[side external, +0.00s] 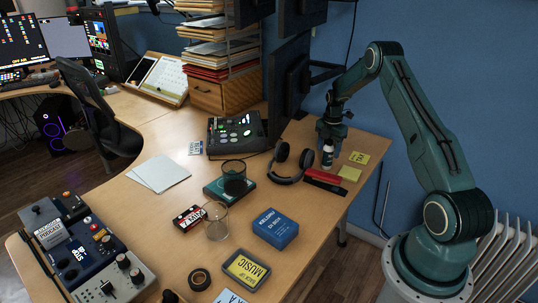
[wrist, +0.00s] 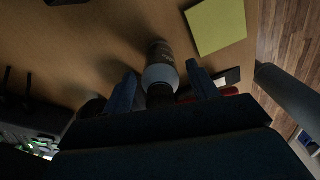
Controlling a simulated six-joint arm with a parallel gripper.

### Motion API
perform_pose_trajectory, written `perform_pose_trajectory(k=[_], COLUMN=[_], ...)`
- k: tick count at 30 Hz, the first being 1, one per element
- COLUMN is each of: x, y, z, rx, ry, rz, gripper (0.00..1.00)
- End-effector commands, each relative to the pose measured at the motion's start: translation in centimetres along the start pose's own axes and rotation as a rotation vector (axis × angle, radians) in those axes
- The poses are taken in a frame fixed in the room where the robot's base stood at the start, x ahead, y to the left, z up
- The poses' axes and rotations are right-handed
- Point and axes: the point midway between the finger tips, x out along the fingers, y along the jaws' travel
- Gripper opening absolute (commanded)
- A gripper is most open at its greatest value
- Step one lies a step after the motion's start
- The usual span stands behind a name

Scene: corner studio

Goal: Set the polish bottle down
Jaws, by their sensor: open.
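The polish bottle (side external: 327,155) stands upright on the desk near its back right part, dark with a pale band near the top. My gripper (side external: 331,137) is directly above it, pointing down, and hides the bottle's top. In the wrist view the bottle (wrist: 160,70) shows between the two blue fingers of my gripper (wrist: 162,86). The fingers are apart, with a gap visible on each side of the bottle. The bottle's base appears to rest on the desk.
Black headphones (side external: 289,162) lie just left of the bottle. A red and black object (side external: 325,179) and yellow sticky notes (side external: 350,173) lie close in front and right. A monitor (side external: 288,85) stands behind on the left. The desk edge is near on the right.

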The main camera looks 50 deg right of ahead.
Motion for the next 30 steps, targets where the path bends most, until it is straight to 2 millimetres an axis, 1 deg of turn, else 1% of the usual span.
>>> perform_pose_trajectory(k=[5, 8, 18, 21, 24, 30], x=[-1.6, -2.9, -8.4, -9.8, -10.8, -11.8], y=[0.1, 0.1, 0.1, 0.1, 0.1, 0.0], z=[0.0, 0.0, 0.0, 0.0, 0.0, 0.0], rx=[0.000, 0.000, 0.000, 0.000, 0.000, 0.000], ry=[-0.001, -0.002, -0.002, -0.003, -0.002, -0.001], rz=[0.002, 0.003, 0.003, 0.003, 0.002, 0.001], gripper=[0.59, 0.59, 0.59, 0.59, 0.59, 0.59])
